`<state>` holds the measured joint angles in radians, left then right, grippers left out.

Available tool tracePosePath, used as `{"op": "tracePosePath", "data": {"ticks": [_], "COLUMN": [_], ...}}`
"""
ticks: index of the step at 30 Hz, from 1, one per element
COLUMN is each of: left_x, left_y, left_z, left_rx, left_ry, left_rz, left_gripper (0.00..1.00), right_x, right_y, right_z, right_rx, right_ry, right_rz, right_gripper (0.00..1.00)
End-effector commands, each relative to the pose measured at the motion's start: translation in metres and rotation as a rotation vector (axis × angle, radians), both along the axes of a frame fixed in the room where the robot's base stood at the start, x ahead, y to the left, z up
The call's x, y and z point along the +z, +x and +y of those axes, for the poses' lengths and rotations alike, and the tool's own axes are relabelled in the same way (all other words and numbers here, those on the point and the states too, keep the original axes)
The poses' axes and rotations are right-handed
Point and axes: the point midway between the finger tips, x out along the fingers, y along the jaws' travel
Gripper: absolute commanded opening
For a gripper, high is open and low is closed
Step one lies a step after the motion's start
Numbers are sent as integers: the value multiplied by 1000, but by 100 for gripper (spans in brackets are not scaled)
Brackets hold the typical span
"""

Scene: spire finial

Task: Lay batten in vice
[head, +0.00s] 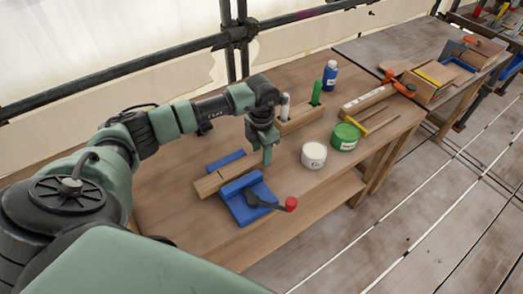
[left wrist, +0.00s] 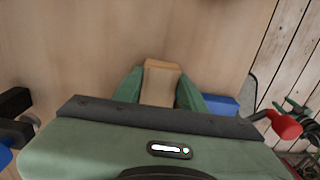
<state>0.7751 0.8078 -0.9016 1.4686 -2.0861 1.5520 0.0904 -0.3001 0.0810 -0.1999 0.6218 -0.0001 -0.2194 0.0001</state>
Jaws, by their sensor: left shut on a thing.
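The wooden batten (head: 212,184) is a pale block lying between the two blue jaws of the vice (head: 247,207) in the head view. I cannot tell whether it rests on the vice bed or is held just above it. My left gripper (head: 267,157) points down at the batten's right end. In the left wrist view, its green fingers (left wrist: 160,95) are on both sides of the batten (left wrist: 161,83), shut on it. Part of the blue vice (left wrist: 222,104) and its red handle knob (left wrist: 285,124) show at right. My right gripper is not in view.
A white tub (head: 314,155) and a green tin (head: 345,136) stand right of the vice. A wooden holder (head: 300,120) with markers and a blue bottle (head: 330,77) stand behind. The bench (head: 175,215) is bare around the vice's left side.

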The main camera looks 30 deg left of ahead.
Motion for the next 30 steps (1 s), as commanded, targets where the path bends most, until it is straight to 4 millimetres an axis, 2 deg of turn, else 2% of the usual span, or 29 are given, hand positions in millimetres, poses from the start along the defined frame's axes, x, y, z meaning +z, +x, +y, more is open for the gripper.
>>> {"op": "tracePosePath", "data": {"ticks": [8, 9, 11, 23, 26, 30], "left_x": [-2, -2, -2, 3, 15, 43], "left_y": [1, 0, 0, 1, 2, 2], "left_z": [0, 0, 0, 0, 1, 1], "left_rx": [0, 0, 0, 1, 2, 1], "left_ry": [0, 1, 1, 1, 1, 1], "left_rz": [-2, -1, -1, -4, -7, -9], "left_gripper": [0, 46, 62, 62, 62, 62], "right_x": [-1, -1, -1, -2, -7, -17], "right_y": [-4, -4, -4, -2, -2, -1], "right_z": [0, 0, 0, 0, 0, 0], "right_rx": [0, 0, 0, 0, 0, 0], "right_ry": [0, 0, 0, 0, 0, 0], "right_rz": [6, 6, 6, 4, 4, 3], "right_gripper": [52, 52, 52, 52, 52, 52]}}
